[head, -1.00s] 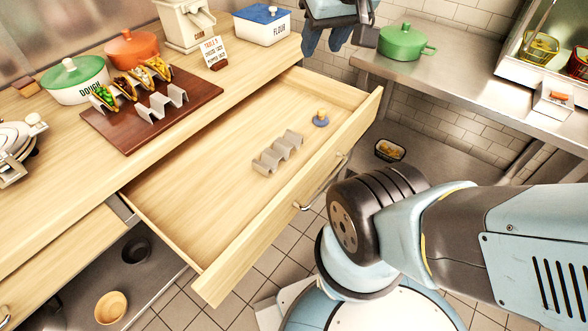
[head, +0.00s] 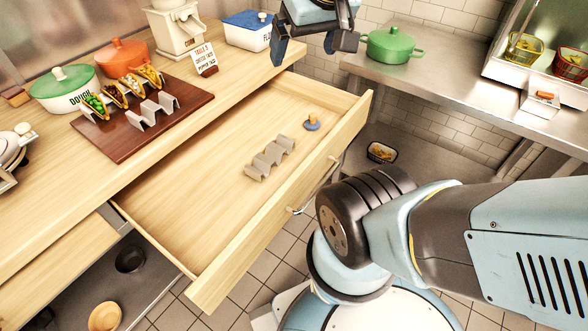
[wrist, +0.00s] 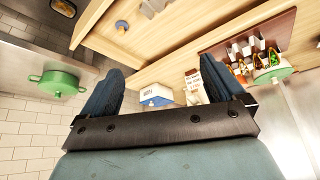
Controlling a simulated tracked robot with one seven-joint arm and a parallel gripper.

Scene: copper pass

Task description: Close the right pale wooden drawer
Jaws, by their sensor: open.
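The right pale wooden drawer (head: 205,205) is pulled far out from under the counter. Its front panel (head: 285,205) has a metal bar handle (head: 318,188). Inside lie a grey wavy taco holder (head: 270,158) and a small blue item with a wooden knob (head: 312,122). My gripper (head: 315,45) is open and empty, above and behind the drawer's far right end, near the flour box. It does not touch the drawer. In the wrist view my two dark fingers (wrist: 163,92) are spread, and part of the drawer (wrist: 110,30) shows at the top.
A wooden board (head: 120,140) with tacos sits on the counter, near a flour box (head: 245,35) and a sign (head: 205,60). A green pot (head: 390,44) stands on the steel table at right. Another drawer (head: 60,255) is at lower left.

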